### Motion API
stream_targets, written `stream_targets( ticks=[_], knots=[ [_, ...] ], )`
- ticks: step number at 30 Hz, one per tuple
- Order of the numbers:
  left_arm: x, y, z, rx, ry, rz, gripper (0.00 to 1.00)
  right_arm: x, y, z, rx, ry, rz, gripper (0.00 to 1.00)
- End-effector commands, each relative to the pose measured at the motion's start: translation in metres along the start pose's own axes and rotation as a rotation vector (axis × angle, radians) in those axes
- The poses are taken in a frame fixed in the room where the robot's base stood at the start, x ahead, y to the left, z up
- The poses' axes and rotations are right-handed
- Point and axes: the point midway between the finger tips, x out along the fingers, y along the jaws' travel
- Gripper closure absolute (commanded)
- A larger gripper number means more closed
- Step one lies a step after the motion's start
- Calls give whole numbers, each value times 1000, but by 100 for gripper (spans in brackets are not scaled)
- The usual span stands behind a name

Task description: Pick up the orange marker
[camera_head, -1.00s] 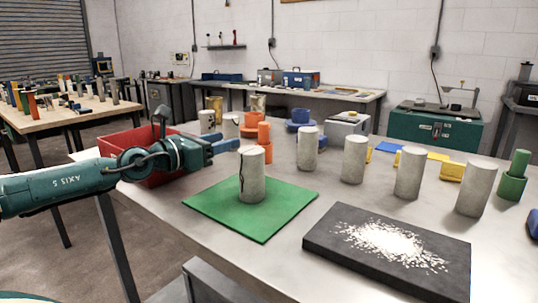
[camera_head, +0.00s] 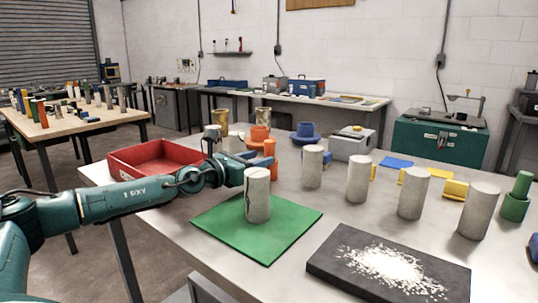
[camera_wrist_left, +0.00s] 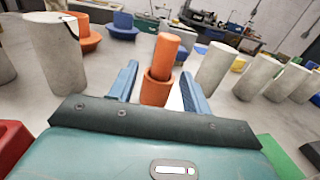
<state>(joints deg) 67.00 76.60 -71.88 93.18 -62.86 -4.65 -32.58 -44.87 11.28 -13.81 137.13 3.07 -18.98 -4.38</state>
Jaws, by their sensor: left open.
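The orange marker (camera_head: 270,147) is an upright orange cylinder on the grey table, behind the green mat. In the left wrist view the marker (camera_wrist_left: 165,52) stands in a wider orange sleeve or base (camera_wrist_left: 157,88). My left gripper (camera_head: 259,158) is open, with its blue fingers on either side of the marker in the wrist view. Whether the fingers touch it cannot be told. The cracked grey cylinder on the mat partly hides the fingers in the head view. My right gripper is not in view.
The cracked grey cylinder (camera_head: 257,198) stands on the green mat (camera_head: 290,218), close in front of my gripper. Several grey cylinders stand to the right. A second orange piece (camera_head: 259,133) and a blue one (camera_head: 305,133) are behind. A red tray (camera_head: 135,166) is at left.

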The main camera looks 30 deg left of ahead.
Motion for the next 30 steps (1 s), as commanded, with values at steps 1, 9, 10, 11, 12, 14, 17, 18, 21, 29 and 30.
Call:
stream_targets(
  ticks=[1,9,10,11,12,14,17,18,21,29,30],
  knots=[
    [9,-2,7,0,-4,-3,52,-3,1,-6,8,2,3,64],
    [42,-3,5,-1,-3,-1,52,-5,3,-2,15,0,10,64],
    [43,-3,6,0,-3,0,52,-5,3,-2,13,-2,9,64],
    [44,-3,6,0,-3,0,52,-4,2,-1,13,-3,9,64],
    [44,-3,6,0,-2,0,52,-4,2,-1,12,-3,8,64],
    [44,-2,6,0,-2,0,52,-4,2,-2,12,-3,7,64],
    [44,-3,6,0,-2,0,52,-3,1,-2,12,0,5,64],
    [44,-3,6,0,-2,0,55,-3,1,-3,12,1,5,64],
    [44,-3,6,0,-2,0,63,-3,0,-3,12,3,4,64],
    [44,-3,6,0,-2,0,84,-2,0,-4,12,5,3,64],
    [44,-3,6,0,-2,0,88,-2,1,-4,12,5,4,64]
  ],
)
